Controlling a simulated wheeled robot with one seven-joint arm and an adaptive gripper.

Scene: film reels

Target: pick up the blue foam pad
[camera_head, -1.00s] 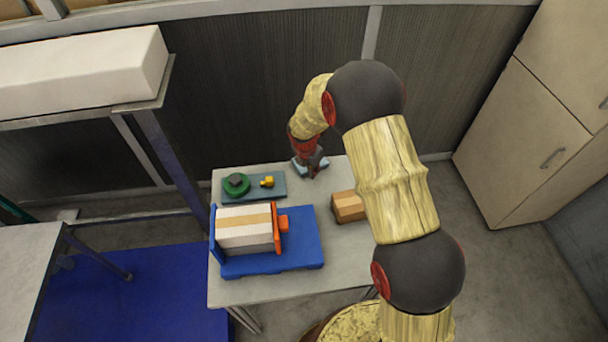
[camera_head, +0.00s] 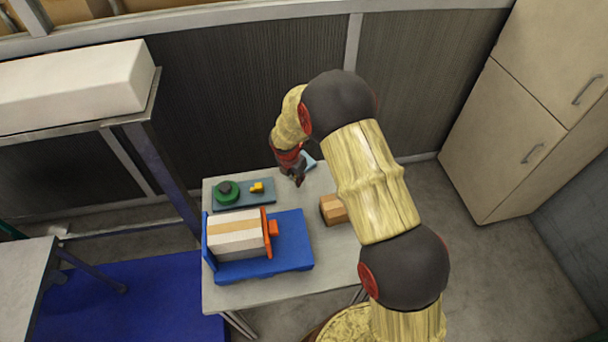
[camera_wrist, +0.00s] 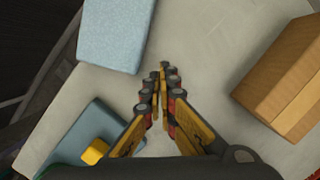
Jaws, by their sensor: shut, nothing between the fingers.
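The blue foam pad (camera_wrist: 116,32) is a light blue block lying on the table, at the upper left of the wrist view. In the head view only a part of the pad (camera_head: 309,162) shows past my arm, near the table's back edge. My gripper (camera_wrist: 162,72) is shut and empty. Its fingertips are over bare tabletop beside the pad, apart from it in the wrist view. In the head view my gripper (camera_head: 299,182) is just in front of the pad.
A cardboard box (camera_head: 333,209) stands right of my gripper. A grey-blue tray (camera_head: 262,199) with a green round thing (camera_head: 222,198) and a yellow piece (camera_head: 257,187) lies left. A blue stand (camera_head: 292,255) holds a striped white block (camera_head: 232,236) at the front. Bare table (camera_head: 335,262) lies between.

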